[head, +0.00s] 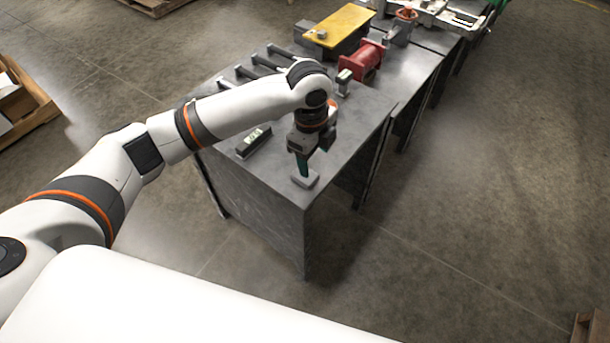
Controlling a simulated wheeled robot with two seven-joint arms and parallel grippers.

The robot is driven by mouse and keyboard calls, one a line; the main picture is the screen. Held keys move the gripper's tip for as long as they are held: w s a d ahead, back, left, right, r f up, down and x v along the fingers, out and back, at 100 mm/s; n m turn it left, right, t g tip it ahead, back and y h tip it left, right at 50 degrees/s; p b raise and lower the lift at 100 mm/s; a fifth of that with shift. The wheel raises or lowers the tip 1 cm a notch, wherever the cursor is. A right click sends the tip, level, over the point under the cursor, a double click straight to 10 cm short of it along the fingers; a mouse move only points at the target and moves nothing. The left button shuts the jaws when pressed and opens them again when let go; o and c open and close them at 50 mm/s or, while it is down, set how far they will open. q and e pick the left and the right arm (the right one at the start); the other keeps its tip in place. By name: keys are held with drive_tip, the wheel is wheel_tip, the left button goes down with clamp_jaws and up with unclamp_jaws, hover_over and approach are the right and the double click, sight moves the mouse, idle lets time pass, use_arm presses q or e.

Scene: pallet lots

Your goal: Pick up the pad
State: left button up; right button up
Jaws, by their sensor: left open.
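A small grey block (306,180), which looks like the pad, lies flat near the front corner of the grey metal table (270,188). The left gripper is open; whether the fingers touch the pad cannot be told from this angle. The fingers hide part of the pad's far side. My right gripper is not in view.
A dark block with a light label (254,142) lies left of the gripper. Behind are dark bars (262,72), a small upright metal piece (343,82), a red cylindrical part (362,60) and a yellow plate (340,25). Open floor lies right of the table.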

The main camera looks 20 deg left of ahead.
use_arm(q)
drive_tip(key=shift+m+y, duration=0.4)
drive_tip(key=a+f, duration=0.1)
drive_tip(key=f, duration=0.2)
drive_tip(key=w+f, duration=0.1)
drive_tip(key=f, duration=0.2)
drive_tip(key=a+f, duration=0.1)
drive_tip(key=f, duration=0.2)
drive_tip(key=shift+w+a+f, duration=0.1)
drive_tip(key=shift+w+a, duration=0.1)
drive_tip(key=shift+a, duration=0.1)
drive_tip(key=c, duration=1.1)
drive_tip(key=shift+o, duration=0.2)
wheel_tip(320, 180, up, 10)
